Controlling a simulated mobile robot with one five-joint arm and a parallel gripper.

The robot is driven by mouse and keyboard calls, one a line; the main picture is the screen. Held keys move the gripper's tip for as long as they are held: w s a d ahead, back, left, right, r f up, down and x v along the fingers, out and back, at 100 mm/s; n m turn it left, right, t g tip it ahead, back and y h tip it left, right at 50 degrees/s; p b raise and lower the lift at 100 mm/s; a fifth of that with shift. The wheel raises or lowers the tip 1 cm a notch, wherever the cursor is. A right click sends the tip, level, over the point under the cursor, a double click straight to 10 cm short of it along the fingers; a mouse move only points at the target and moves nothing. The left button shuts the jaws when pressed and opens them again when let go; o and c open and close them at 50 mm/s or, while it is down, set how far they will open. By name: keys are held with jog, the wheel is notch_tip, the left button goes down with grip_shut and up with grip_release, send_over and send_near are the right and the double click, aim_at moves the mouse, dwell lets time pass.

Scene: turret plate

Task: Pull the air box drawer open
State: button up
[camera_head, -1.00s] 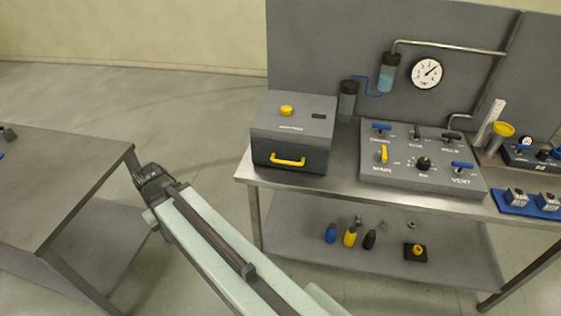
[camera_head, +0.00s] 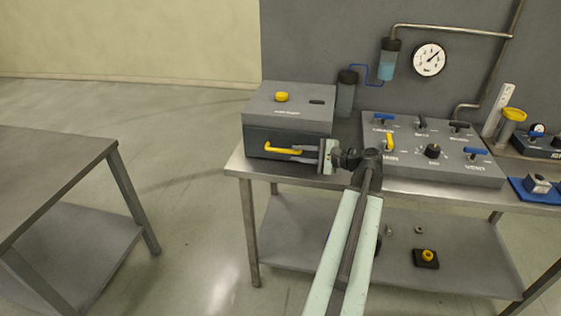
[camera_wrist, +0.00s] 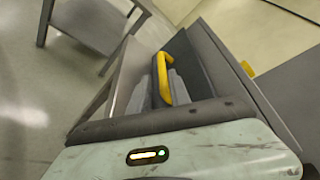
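The air box (camera_head: 290,118) is a dark grey box on the bench, with a yellow bar handle (camera_head: 275,149) on its front drawer. The drawer front sits flush, closed. My gripper (camera_head: 297,153) reaches in from the right to the handle's right end. Its two fingers are apart, one on each side of the bar. In the wrist view the yellow handle (camera_wrist: 164,75) lies between my grey fingers (camera_wrist: 167,90). Whether either finger touches the bar is too small to tell.
The valve panel (camera_head: 432,168) stands right of the box, close to my wrist. A yellow knob (camera_head: 281,97) is on the box top. A grey table (camera_head: 50,175) stands at the left, with open floor between it and the bench.

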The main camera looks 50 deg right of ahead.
aim_at(287, 151)
jog(key=shift+s+d, duration=0.25)
jog(key=shift+d, duration=0.05)
jog(key=b+x, duration=0.1)
jog(key=x, duration=0.6)
jog(key=shift+w+a+b, duration=0.1)
jog(key=shift+w+b, duration=0.2)
jog(key=shift+w, duration=0.1)
grip_shut()
dwell(0.8)
